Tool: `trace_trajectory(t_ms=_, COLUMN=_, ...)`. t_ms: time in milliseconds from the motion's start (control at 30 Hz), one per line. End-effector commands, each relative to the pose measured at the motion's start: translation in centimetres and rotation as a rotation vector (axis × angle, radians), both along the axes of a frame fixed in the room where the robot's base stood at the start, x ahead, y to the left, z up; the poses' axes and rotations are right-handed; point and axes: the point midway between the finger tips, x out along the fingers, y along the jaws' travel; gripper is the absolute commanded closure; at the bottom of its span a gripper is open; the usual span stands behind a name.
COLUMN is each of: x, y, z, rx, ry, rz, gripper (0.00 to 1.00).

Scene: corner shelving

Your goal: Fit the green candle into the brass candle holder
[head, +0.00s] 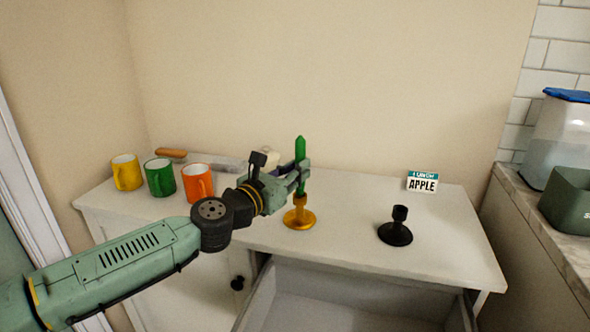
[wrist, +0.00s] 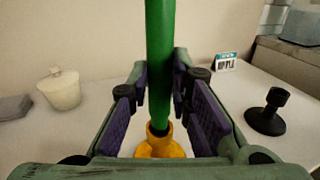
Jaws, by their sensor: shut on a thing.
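The green candle (head: 300,150) is upright in the grasp of my gripper (head: 302,174), which is shut on it. In the wrist view the candle (wrist: 160,60) stands between the two purple-padded fingers of my gripper (wrist: 160,97). The brass candle holder (head: 299,218) stands on the white cabinet top directly below the candle. In the wrist view the candle's lower end meets the cup of the brass holder (wrist: 158,147) and appears to be at or in its opening. How deep it sits is hard to tell.
A black candle holder (head: 395,228) stands to the right. A yellow mug (head: 126,173), a green mug (head: 160,178) and an orange mug (head: 198,183) stand at the left. An APPLE sign (head: 422,182) stands at the back right. An open drawer (head: 350,300) is below the front edge.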

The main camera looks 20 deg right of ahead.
Motion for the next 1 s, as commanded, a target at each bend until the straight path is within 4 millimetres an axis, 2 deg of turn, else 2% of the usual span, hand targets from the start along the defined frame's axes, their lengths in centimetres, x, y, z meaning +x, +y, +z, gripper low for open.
trace_trajectory(t_ms=867, x=0.0, y=0.0, z=-2.3, rx=0.000, ry=0.000, rz=0.000, gripper=1.00)
trace_trajectory(t_ms=900, x=0.0, y=0.0, z=-2.1, rx=0.000, ry=0.000, rz=0.000, gripper=0.79)
trace_trajectory(t_ms=1000, x=0.0, y=0.0, z=-2.1, rx=0.000, ry=0.000, rz=0.000, gripper=0.72)
